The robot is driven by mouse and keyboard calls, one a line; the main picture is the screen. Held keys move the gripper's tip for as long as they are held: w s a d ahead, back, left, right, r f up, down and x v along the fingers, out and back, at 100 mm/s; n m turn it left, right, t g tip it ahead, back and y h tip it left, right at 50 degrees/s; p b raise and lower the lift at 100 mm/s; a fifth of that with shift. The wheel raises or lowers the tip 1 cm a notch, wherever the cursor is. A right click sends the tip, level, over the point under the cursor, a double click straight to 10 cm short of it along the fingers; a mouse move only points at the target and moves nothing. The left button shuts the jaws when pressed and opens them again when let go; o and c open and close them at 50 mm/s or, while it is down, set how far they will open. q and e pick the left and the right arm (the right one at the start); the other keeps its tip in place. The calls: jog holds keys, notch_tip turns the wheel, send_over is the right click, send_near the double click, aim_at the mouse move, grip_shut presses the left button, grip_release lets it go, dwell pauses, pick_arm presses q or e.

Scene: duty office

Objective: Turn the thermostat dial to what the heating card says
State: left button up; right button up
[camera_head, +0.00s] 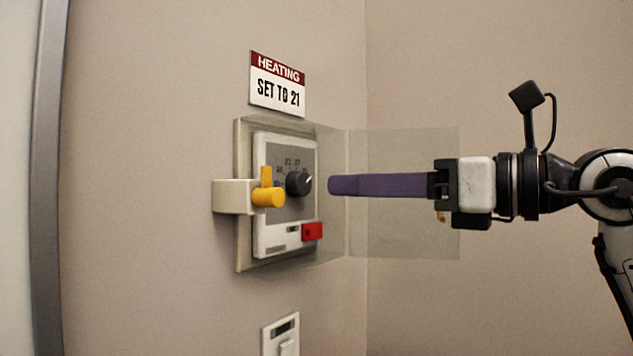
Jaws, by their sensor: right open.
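The heating card (277,92) is on the wall above the thermostat and reads "HEATING, SET TO 21". The thermostat (273,241) is a pale wall unit with a grey face. Its round black dial (298,184) has a light mark toward the upper right; the small numbers around it are hard to read, and some are hidden. My right gripper (334,186), with purple fingers seen edge-on, is open just right of the dial, with a small gap showing between them. My left gripper is not in view.
A clear cover panel (405,236) stands out to the right of the thermostat, overlapping my right gripper in the picture. A yellow catch (268,196) sits on a pale block at left. A red tab (312,231) is below the dial; a wall switch (281,338) is lower.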

aim_at(305, 185)
jog(key=p+x, duration=0.1)
jog(key=x, duration=0.5)
jog(key=shift+w+a+r, duration=0.1)
jog(key=shift+a, duration=0.05)
jog(key=shift+p+x, duration=0.3)
jog(key=shift+x, duration=0.5)
jog(key=shift+c, duration=0.4)
jog(key=c, duration=1)
jog(key=shift+o, duration=0.2)
